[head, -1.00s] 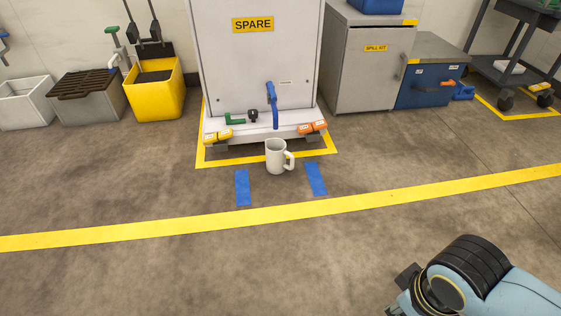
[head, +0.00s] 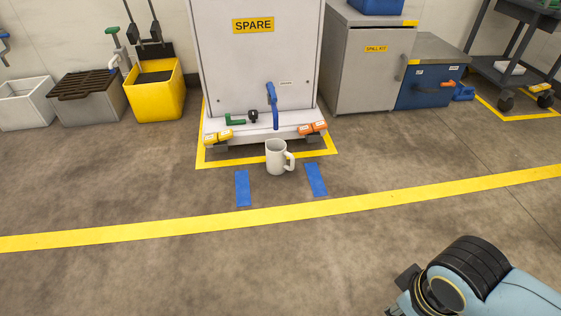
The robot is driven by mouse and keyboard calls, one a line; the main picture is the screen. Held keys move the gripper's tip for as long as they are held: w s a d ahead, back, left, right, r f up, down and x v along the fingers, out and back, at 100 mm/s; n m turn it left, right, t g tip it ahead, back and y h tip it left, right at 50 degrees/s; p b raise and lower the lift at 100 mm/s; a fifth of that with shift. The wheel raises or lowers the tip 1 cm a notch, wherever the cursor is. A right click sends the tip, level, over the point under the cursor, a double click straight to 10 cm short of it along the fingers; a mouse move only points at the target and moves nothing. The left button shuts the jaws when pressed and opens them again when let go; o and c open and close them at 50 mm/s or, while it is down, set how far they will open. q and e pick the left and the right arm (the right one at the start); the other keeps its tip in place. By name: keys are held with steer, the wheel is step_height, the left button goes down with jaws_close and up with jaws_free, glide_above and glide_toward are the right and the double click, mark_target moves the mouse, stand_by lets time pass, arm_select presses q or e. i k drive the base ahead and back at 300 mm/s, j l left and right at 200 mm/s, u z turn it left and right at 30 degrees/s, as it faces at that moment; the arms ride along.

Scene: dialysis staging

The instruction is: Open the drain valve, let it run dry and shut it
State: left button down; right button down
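A white cabinet (head: 255,55) marked SPARE stands at the back centre. A blue lever (head: 272,98) hangs roughly upright on its lower front. A green-handled fitting (head: 235,122) and a small black knob (head: 253,116) sit left of the lever. A pale mug-like jug (head: 276,157) with its handle to the right stands on the floor in front of the cabinet, below the lever. I see no liquid. My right arm enters at the bottom right, far from the cabinet; dark parts at its end, perhaps the gripper (head: 402,290), are cut off. My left gripper is out of view.
Yellow (head: 218,135) and orange (head: 312,128) tagged pieces sit on the cabinet's base ledge. Blue tape strips (head: 243,188) and a yellow floor line (head: 200,224) mark the clear floor. Bins (head: 155,95) stand left; a grey spill-kit cabinet (head: 372,80) and a cart (head: 510,75) stand right.

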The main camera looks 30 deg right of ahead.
mark_target(272, 89)
steer(key=i+z, duration=0.3)
steer(key=i, duration=0.55)
steer(key=i+j+z, duration=0.15)
steer(key=i+z, duration=0.2)
steer(key=i, duration=0.5)
